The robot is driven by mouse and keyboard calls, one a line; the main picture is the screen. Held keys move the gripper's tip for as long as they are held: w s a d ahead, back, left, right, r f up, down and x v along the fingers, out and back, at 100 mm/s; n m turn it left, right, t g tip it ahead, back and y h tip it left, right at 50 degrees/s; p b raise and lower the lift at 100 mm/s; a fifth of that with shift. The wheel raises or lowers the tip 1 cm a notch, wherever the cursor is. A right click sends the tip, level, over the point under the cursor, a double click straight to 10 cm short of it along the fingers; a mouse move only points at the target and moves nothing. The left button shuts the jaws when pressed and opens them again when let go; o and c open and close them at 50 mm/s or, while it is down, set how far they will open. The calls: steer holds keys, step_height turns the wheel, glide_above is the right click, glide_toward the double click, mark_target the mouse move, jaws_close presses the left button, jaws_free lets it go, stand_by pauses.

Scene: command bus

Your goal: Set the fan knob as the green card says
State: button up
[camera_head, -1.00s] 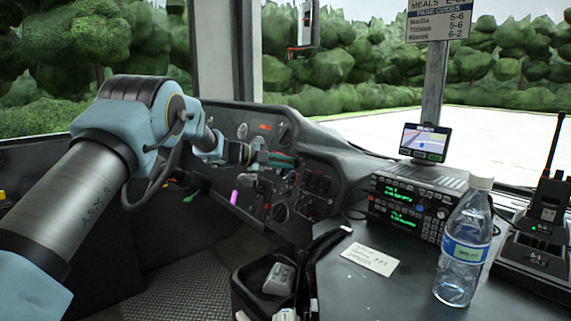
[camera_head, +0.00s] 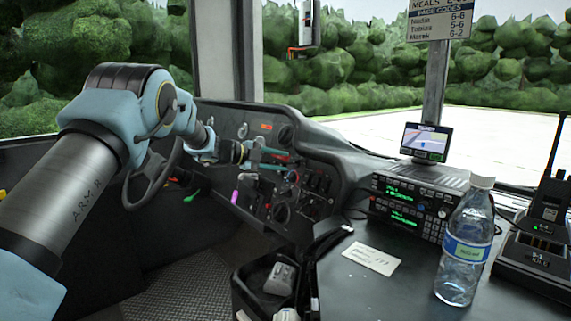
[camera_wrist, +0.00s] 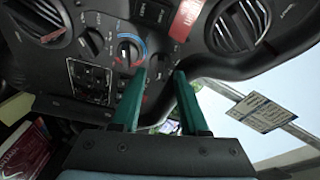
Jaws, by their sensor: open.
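My gripper (camera_head: 284,161) is open, with its two green fingers spread in front of the dashboard. In the wrist view the gripper (camera_wrist: 159,75) shows nothing between its fingers. A round knob with a blue and red ring (camera_wrist: 130,50) lies just beyond the left fingertip; I cannot tell if they touch. Smaller dark controls (camera_wrist: 92,42) sit left of that knob. I cannot tell which control is the fan knob. No card is clearly green. A pale card (camera_head: 372,258) lies on the side console, its writing too small to read.
A water bottle (camera_head: 465,245) stands on the console at right, beside a radio unit (camera_head: 410,207) and a handheld radio in its cradle (camera_head: 545,215). A small screen (camera_head: 425,142) stands behind. The steering wheel (camera_head: 153,180) is beneath my arm. Round vents (camera_wrist: 240,24) flank the controls.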

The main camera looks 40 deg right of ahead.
steer(key=v, duration=0.8)
steer(key=shift+b, duration=0.3)
steer(key=shift+a, duration=0.1)
